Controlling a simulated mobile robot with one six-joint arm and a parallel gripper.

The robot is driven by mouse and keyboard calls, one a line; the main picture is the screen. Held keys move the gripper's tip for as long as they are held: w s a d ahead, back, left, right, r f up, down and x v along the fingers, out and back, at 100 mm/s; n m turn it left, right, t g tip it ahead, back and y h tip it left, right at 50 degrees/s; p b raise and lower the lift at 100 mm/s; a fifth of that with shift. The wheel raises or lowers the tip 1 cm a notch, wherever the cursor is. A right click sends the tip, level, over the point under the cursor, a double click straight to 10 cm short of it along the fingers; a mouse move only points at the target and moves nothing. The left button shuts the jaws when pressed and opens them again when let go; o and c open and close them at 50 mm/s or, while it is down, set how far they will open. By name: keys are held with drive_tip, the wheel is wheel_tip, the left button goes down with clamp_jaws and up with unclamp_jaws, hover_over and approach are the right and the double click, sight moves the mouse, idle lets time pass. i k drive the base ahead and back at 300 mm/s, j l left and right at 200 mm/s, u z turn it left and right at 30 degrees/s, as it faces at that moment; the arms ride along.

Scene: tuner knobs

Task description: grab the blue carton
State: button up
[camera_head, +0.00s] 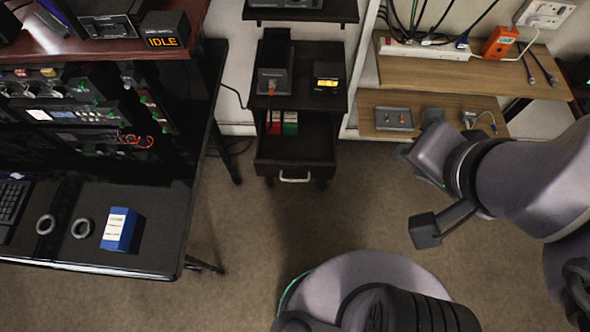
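The blue carton (117,230) stands on the black desk at the lower left. It has a white label on one face. My arm reaches in from the right, over the floor, well apart from the carton. My gripper (422,162) is at the arm's far end, mostly hidden behind the wrist, and its fingers cannot be made out. Nothing is seen to touch the carton.
Two grey rings (83,228) and a keyboard (11,206) lie left of the carton on the desk (160,245). A rack of equipment (90,115) rises behind it. A black cart (295,150) and wooden shelves (470,75) stand at the back. Carpet between is clear.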

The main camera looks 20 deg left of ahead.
sight(118, 234)
drive_tip(key=u, duration=2.8)
drive_tip(key=i, duration=0.9)
drive_tip(key=l+u, duration=0.05)
